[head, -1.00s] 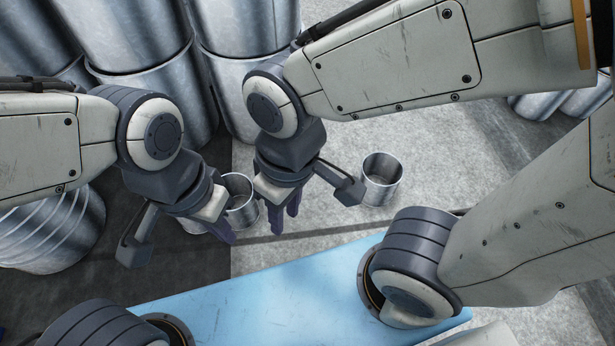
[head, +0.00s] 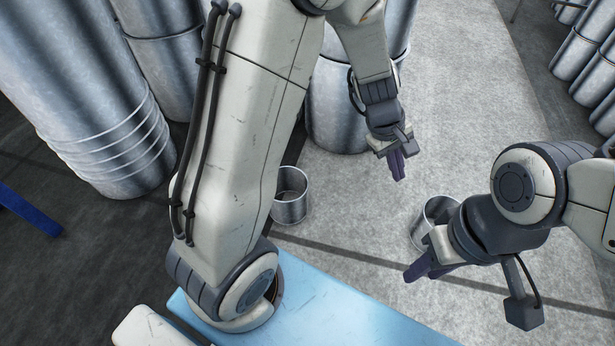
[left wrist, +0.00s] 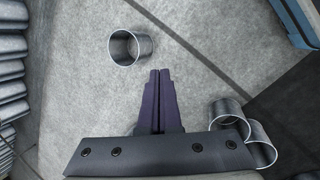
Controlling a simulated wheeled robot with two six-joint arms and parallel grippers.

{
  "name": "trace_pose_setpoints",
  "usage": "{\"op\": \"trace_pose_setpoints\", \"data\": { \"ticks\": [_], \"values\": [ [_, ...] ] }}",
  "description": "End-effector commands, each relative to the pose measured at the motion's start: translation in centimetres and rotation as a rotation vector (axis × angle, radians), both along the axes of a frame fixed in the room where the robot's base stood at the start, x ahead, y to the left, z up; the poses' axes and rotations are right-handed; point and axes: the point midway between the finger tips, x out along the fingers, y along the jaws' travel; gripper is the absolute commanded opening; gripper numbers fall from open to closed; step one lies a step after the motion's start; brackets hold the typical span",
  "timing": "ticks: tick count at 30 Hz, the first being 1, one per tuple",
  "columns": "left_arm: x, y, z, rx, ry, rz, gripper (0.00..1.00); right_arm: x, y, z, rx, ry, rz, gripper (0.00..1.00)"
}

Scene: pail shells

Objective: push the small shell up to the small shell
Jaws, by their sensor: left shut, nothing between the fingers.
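One small metal shell (head: 291,197) stands on the floor right of my left arm; its left side is partly hidden. Another small shell (head: 432,217) stands farther right, partly behind my right gripper (head: 422,272). My left gripper (head: 398,178) is shut and empty, low between these shells and farther back. In the left wrist view its fingers (left wrist: 159,75) point towards open floor. That view shows a lone shell (left wrist: 128,47) at upper left and two shells at lower right, one (left wrist: 228,112) overlapping the other (left wrist: 264,150). Whether that pair touches is unclear. The right gripper's finger gap is unclear.
Large metal pails (head: 85,85) stand at the back left, with another (head: 335,115) behind the near shell. More pails (head: 585,60) stack at far right. My blue base is at the front. Pale floor (head: 350,220) between the shells is clear.

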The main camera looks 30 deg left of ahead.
Motion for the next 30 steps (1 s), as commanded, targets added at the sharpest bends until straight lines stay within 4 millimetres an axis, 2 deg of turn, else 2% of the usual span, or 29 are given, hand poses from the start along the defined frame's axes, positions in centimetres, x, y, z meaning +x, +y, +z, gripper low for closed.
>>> {"op": "trace_pose_setpoints", "data": {
  "ticks": [1, 2, 3, 5, 6, 9, 12, 15, 18, 20, 26, 30],
  "values": [
    [2.9, 2.8, -3.8, -0.025, 0.045, 0.215, 0.0, 0.0, 0.0, -1.2, 0.0, 0.0, 0.0, 0.35],
    [4.5, 4.5, -5.5, -0.041, 0.066, 0.344, 0.0, 0.0, 0.0, -1.5, 0.0, 0.0, 0.0, 0.35],
    [6.4, 7.0, -7.9, -0.062, 0.092, 0.518, 0.0, 0.0, 0.0, -1.9, 0.0, 0.0, 0.0, 0.35],
    [8.5, 11.2, -11.8, -0.09, 0.133, 0.778, 0.0, 0.0, 0.0, -2.6, 0.0, 0.0, 0.0, 0.35],
    [9.5, 14.2, -14.4, -0.108, 0.159, 0.948, 0.0, 0.0, 0.0, -3.0, 0.0, 0.0, 0.0, 0.35],
    [10.1, 21.3, -20.9, -0.142, 0.219, 1.344, 0.0, 0.0, 0.0, -3.9, 0.0, 0.0, 0.0, 0.35],
    [8.8, 27.1, -26.3, -0.165, 0.27, 1.668, 0.0, 0.0, 0.0, -4.6, 0.0, 0.0, 0.0, 0.35],
    [7.1, 30.9, -30.3, -0.178, 0.306, 1.903, 0.0, 0.0, 0.0, -5.0, 0.0, 0.0, 0.0, 0.35],
    [5.7, 33.0, -32.5, -0.183, 0.326, 2.039, 0.0, 0.0, 0.0, -5.2, 0.0, 0.0, 0.0, 0.35],
    [5.3, 33.6, -33.3, -0.187, 0.331, 2.082, 0.0, 0.0, 0.0, -5.3, 0.0, 0.0, 0.0, 0.35],
    [5.6, 33.7, -35.9, -0.185, 0.336, 2.102, 0.0, 0.0, 0.0, -6.2, 0.0, 0.0, 0.0, 0.35],
    [6.2, 33.6, -38.8, -0.185, 0.336, 2.099, 0.0, 0.0, 0.0, -7.3, 0.0, 0.0, 0.0, 0.35]
  ]
}}
